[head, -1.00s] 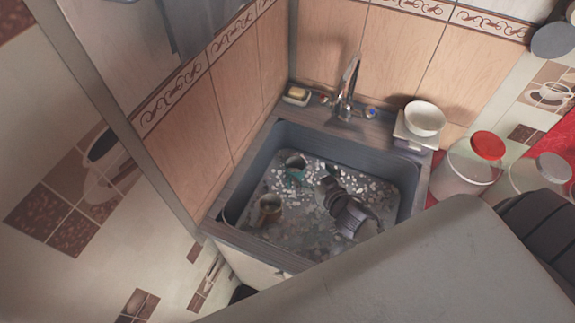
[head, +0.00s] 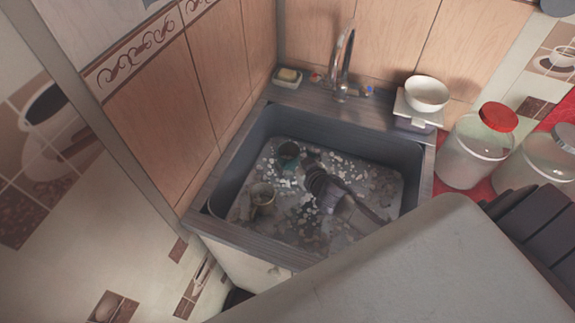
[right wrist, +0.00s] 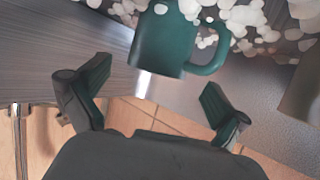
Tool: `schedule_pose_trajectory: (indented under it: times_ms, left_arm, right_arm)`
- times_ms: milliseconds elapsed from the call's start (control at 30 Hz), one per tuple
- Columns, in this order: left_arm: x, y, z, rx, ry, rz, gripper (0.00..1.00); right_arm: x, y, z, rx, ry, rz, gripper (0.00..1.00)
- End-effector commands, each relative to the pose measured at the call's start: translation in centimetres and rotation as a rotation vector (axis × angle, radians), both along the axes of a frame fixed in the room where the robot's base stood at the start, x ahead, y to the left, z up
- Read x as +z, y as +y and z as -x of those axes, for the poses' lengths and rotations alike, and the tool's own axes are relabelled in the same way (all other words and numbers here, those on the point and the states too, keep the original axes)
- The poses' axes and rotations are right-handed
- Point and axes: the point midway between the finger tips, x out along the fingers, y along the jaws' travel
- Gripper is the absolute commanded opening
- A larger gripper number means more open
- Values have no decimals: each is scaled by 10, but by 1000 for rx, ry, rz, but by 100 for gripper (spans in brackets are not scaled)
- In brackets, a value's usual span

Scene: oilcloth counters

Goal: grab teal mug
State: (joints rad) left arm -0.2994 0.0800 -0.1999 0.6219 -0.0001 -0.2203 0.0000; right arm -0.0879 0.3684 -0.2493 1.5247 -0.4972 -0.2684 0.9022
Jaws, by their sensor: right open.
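The teal mug (head: 288,152) stands in the sink, near its back left part, among whitish bits. In the right wrist view the teal mug (right wrist: 163,42) is large, beyond the fingertips and roughly between them, with its handle (right wrist: 212,55) toward the right. Its top is cut off by the picture edge. My right gripper (right wrist: 155,82) is open and empty. In the head view the right gripper (head: 309,163) is down in the sink just right of the mug, and its fingers are hard to make out. My left gripper is not in view.
A brownish-grey mug (head: 263,197) stands nearer in the sink. The sink (head: 230,175) has raised walls, with a faucet (head: 344,65) behind. A soap dish (head: 287,80), a white bowl on a scale (head: 426,92) and lidded jars (head: 472,150) stand around it.

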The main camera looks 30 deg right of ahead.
Motion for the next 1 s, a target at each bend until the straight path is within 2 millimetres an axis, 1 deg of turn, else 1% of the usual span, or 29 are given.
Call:
schedule_pose_trajectory:
  times_ms: [33,167,267,400,533,633,833,867,1000]
  left_arm:
    - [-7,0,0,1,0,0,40]
    - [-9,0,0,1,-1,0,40]
    - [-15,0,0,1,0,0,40]
    - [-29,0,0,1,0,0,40]
    - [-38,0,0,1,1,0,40]
    - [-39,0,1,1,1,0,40]
    - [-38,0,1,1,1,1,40]
    - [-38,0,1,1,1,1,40]
    - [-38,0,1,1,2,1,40]
  right_arm:
    - [-5,-1,-7,-1,-1,1,100]
    - [-7,-1,-14,-1,1,-1,100]
    - [-10,-1,-22,-1,0,2,100]
    - [-18,-3,-43,0,-2,3,100]
    - [-24,-2,-58,-1,-1,1,100]
    - [-25,-2,-63,-1,1,0,100]
    - [-24,-2,-63,-1,2,-1,100]
    - [-24,-2,-63,-1,2,-1,98]
    - [-24,-2,-63,-1,2,-1,75]
